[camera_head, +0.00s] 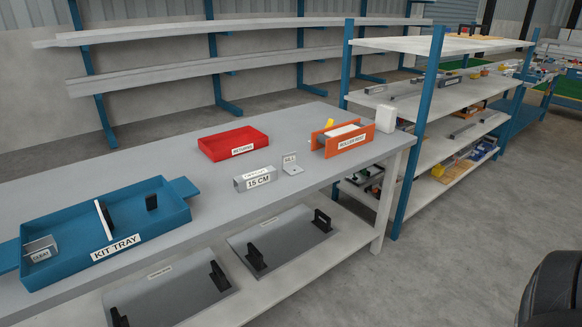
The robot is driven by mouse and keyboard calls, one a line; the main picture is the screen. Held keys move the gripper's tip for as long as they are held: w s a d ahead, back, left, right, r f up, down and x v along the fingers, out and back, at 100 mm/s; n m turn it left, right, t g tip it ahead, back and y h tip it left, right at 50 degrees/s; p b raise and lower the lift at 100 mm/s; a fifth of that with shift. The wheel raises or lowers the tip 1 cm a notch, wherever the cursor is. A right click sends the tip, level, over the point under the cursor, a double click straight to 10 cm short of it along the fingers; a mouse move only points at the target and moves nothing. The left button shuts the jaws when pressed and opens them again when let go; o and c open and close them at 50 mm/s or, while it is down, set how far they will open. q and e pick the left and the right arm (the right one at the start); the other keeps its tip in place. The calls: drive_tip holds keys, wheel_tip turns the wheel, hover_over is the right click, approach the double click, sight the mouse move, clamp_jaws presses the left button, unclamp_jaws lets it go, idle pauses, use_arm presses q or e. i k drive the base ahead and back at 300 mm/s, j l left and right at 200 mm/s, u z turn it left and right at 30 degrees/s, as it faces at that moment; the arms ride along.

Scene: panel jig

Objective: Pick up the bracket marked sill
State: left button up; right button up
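A small pale grey metal bracket (292,168) stands on the workbench, right of the 15 CM block. It has an upright plate with a small mark that appears to read SILL, and a flat foot. Nothing touches it. Another grey bracket (41,250), marked CLEAT, sits in the left end of the blue kit tray. Neither of my grippers is in view.
The workbench (225,210) also holds the blue KIT TRAY (140,232), the red RETURNS tray (233,142), the grey 15 CM block (255,179) and the orange ROLLER REST (343,138). Panels with black handles (280,240) lie on its lower shelf. Shelving (440,95) stands right.

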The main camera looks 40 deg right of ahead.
sight(289, 166)
drive_tip(key=i+l+u, duration=0.15)
drive_tip(key=l, duration=0.8)
drive_tip(key=l+u, duration=0.15)
drive_tip(key=l, duration=0.8)
drive_tip(key=i, duration=0.05)
